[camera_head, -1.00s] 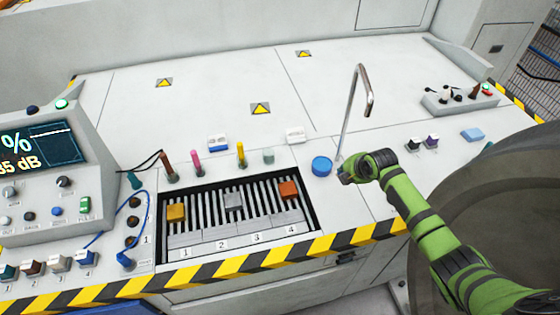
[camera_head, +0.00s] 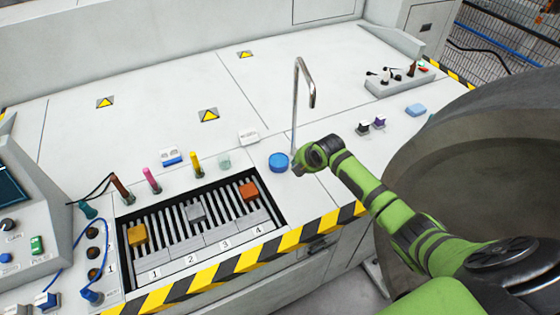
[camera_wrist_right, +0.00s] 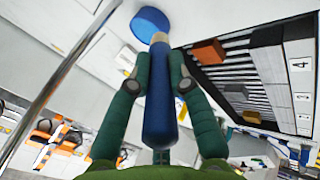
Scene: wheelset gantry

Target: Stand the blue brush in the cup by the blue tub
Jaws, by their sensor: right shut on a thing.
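My right gripper (camera_wrist_right: 158,66) is shut on the blue brush (camera_wrist_right: 158,105), seen as a dark blue handle between the two fingers in the wrist view. In the head view the gripper (camera_head: 302,168) is just right of the blue tub (camera_head: 279,162), and the brush can hardly be made out. The round blue tub also shows in the wrist view (camera_wrist_right: 151,24), beyond the brush's far end. A pale, see-through cup (camera_head: 223,161) stands left of the tub, behind the slotted tray, and looks empty. My left gripper is not in view.
A thin metal faucet-like pipe (camera_head: 295,105) rises behind the tub, close to my right gripper. Brown (camera_head: 122,188), pink (camera_head: 151,178) and yellow (camera_head: 196,163) upright handles stand in a row left of the cup. The slotted tray (camera_head: 170,229) with coloured blocks lies in front.

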